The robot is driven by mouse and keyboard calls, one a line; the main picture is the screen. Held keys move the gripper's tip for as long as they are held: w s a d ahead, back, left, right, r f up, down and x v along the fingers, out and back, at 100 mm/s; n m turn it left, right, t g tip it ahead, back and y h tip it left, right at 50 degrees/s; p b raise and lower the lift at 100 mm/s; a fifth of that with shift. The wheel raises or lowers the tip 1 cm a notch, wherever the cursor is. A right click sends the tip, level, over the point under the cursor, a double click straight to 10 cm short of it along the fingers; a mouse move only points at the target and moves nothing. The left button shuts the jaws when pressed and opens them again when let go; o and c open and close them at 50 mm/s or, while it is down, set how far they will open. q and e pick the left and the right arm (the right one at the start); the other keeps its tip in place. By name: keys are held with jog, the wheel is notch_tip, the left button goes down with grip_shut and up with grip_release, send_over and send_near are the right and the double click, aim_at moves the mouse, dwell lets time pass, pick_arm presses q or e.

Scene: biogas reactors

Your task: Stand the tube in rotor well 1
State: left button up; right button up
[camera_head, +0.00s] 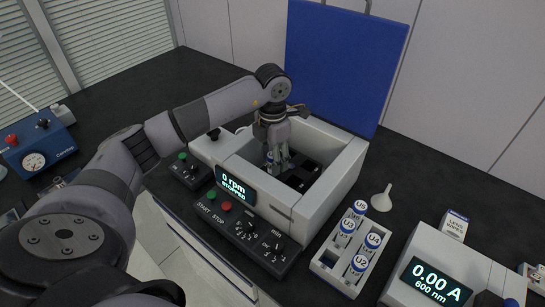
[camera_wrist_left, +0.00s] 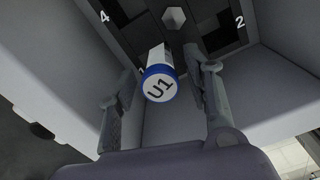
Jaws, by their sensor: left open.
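The tube (camera_wrist_left: 158,84), with a blue-rimmed white cap marked U1, shows in the left wrist view at the rotor (camera_wrist_left: 205,22). It seems to stand in a well on the near side of the hub, between the numbers 4 and 2. In the head view the gripper hides most of the tube. My right gripper is not in view.
The centrifuge (camera_head: 338,182) has its blue lid (camera_head: 345,65) raised; its display reads 0 rpm, stopped. Chamber walls stand close around my left gripper. A rack (camera_head: 335,276) of several capped tubes, a funnel (camera_head: 382,198) and a photometer (camera_head: 428,268) are at the right.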

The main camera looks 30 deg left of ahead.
pick_arm(q)
notch_tip(320, 180, up, 12)
jog(key=b, duration=0.2)
jog(key=shift+r, duration=0.15)
